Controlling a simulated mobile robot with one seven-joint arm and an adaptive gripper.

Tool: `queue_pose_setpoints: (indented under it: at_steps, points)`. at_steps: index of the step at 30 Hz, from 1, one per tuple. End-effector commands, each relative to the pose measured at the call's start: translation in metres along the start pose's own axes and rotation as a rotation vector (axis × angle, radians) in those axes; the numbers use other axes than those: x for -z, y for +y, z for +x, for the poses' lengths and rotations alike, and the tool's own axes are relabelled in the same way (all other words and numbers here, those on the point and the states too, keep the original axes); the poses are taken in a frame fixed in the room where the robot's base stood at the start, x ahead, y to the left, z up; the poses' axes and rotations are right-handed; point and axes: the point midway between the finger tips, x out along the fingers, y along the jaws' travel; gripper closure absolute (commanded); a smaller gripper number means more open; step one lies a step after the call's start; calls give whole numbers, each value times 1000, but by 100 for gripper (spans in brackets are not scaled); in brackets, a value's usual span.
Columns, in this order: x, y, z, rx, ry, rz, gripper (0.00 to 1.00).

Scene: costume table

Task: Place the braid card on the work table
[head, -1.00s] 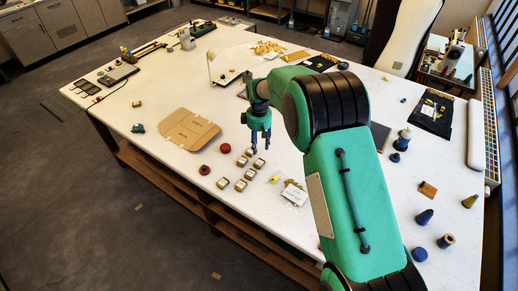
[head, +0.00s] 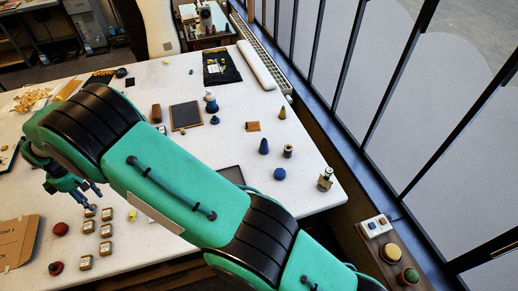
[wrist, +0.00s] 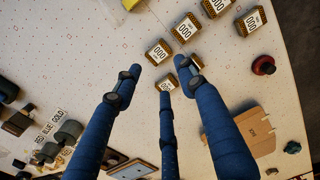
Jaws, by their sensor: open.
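A small flat orange-brown card (head: 253,126) lies on the right part of the white work table (head: 318,190) in the head view; I cannot tell for sure that it is the braid card. My gripper (head: 92,195) is on the left of the head view, above the table near several small labelled boxes (head: 106,230). In the wrist view its blue fingers (wrist: 158,75) are spread with nothing between them, over the boxes (wrist: 158,52). My green arm covers the middle of the table.
Blue cones (head: 263,146), a spool (head: 287,151) and a dark square pad (head: 185,115) stand or lie around the card. Red round pieces (head: 60,229) and a cardboard piece (head: 18,242) are at left. A button box (head: 385,245) stands beyond the table's right edge.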

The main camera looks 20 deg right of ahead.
Motion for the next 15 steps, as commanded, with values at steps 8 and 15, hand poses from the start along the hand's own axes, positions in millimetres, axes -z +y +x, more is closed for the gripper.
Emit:
queue_pose_setpoints:
  at_steps: [8,15]
  points:
    - [-21,11,-30,-12,12,46,59]
    - [-76,29,-94,-37,38,159,59]
